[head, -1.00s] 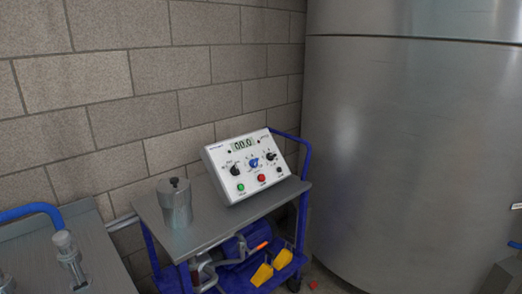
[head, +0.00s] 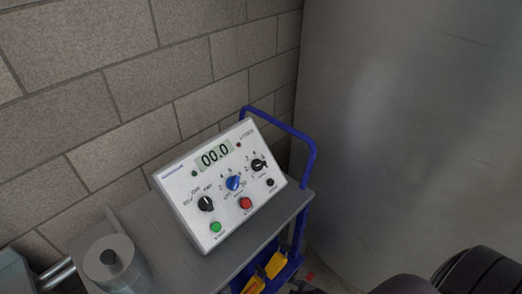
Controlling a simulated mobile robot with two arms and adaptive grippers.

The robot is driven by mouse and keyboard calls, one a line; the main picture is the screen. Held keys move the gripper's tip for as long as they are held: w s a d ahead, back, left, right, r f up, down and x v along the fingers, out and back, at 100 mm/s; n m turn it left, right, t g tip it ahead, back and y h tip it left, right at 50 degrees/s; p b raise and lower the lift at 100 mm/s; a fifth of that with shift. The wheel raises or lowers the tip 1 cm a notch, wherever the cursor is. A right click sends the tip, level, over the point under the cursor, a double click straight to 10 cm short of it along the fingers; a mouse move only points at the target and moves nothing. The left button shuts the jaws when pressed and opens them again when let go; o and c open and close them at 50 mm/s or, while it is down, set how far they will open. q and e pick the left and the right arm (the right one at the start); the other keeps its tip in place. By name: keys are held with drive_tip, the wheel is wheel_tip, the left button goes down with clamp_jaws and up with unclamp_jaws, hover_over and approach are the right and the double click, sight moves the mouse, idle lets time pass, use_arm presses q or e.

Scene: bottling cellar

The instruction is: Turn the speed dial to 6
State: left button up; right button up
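A white control box (head: 190,180) with a sloped front stands on the cart in the head view. Its display (head: 214,155) reads 00.0. A blue dial (head: 233,183) sits in the middle of the panel with numbers around it. A black knob (head: 258,165) to its right also has numbers around it, and another black knob (head: 205,204) sits at the left. The labels are too small to tell which is the speed dial, and I cannot read the blue dial's setting. Neither of my grippers is in view.
A green button (head: 215,227) and a red button (head: 246,203) sit below the dials. A metal canister (head: 112,268) stands left of the box on the cart top (head: 170,262). The cart's blue handle (head: 290,127) rises behind. A large steel tank (head: 410,130) is at right.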

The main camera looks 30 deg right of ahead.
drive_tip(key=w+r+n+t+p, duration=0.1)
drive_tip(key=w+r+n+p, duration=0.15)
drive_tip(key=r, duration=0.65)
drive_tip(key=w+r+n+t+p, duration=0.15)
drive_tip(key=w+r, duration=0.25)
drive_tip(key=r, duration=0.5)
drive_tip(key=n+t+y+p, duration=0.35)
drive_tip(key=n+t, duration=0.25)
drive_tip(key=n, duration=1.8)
approach(261, 166)
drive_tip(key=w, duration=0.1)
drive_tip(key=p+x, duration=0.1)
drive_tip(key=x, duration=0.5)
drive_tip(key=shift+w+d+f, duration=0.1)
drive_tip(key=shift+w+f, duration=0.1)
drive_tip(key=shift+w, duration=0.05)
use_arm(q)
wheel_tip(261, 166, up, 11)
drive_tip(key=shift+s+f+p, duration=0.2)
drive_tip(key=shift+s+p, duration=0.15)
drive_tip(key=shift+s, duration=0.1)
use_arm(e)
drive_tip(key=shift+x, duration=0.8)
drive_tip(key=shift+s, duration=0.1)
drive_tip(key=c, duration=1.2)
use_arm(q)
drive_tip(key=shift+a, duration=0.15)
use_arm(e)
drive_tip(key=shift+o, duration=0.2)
